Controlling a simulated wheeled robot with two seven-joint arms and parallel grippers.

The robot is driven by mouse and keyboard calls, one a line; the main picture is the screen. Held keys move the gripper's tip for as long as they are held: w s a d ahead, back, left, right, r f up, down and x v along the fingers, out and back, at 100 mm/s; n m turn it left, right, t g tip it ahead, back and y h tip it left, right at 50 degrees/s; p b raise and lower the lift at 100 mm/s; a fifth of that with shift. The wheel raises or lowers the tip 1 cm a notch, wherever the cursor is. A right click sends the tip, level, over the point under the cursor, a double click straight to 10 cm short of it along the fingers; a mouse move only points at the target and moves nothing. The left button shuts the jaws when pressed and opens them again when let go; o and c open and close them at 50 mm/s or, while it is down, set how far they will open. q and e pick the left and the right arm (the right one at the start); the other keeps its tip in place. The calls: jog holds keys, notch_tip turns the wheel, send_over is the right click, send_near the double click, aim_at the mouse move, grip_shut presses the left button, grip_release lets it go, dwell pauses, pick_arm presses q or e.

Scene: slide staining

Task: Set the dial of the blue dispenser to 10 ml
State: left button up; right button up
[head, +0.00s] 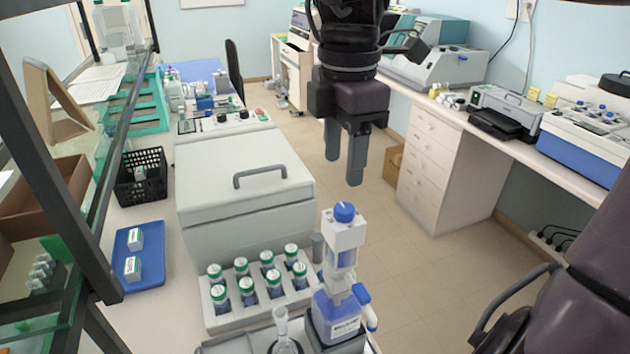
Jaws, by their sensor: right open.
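The blue dispenser (336,318) is a bottle of blue liquid with a labelled front, standing at the near right edge of the bench in the head view. Its white head carries a round blue dial (345,212) on top and a blue spout at the right side. The dial's setting is too small to read. My right gripper (344,172) hangs above the dial with its two grey fingers pointing down. It is open and empty, apart from the dispenser. My left gripper is not in view.
A white rack (208,306) of green-capped bottles stands left of the dispenser, with a glass flask (285,345) in front. A large grey lidded box (235,190) stands behind the rack. A blue tray (152,275) lies at the left. Open floor lies to the right.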

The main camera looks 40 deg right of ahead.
aim_at(344, 208)
jog(key=shift+s+f, duration=0.2)
jog(key=shift+f, duration=0.25)
jog(key=f, duration=0.6)
jog(key=shift+d, duration=0.2)
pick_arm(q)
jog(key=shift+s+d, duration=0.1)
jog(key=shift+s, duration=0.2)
pick_arm(e)
jog(key=shift+f, duration=0.4)
jog(key=shift+s, duration=0.1)
jog(key=shift+c, duration=0.3)
jog(key=c, duration=0.9)
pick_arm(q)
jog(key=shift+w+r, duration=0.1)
pick_arm(e)
jog(key=shift+c, duration=0.2)
